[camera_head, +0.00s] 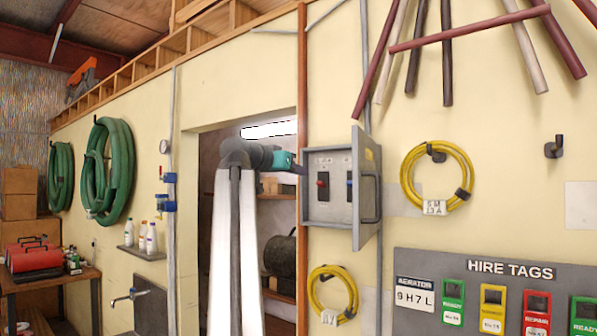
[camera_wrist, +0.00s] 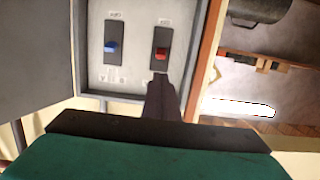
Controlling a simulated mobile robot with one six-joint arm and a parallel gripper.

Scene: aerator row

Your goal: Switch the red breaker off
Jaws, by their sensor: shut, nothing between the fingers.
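The red breaker (camera_head: 322,184) is a red lever on a dark plate, on the left inside an open grey breaker box (camera_head: 309,212). In the wrist view the red breaker (camera_wrist: 161,53) lies just beyond my fingertips, its lever toward the plate end nearer them. A blue breaker (camera_head: 349,185) sits beside it; it also shows in the wrist view (camera_wrist: 112,46). My gripper (camera_head: 304,170) is shut and empty at the box's left edge. In the wrist view my gripper (camera_wrist: 160,77) points at the lower end of the red breaker's plate. Whether it touches is unclear.
The box door (camera_head: 367,190) stands open to the right, with a dark handle. A wooden post (camera_head: 302,90) and a doorway with shelves lie left of the box.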

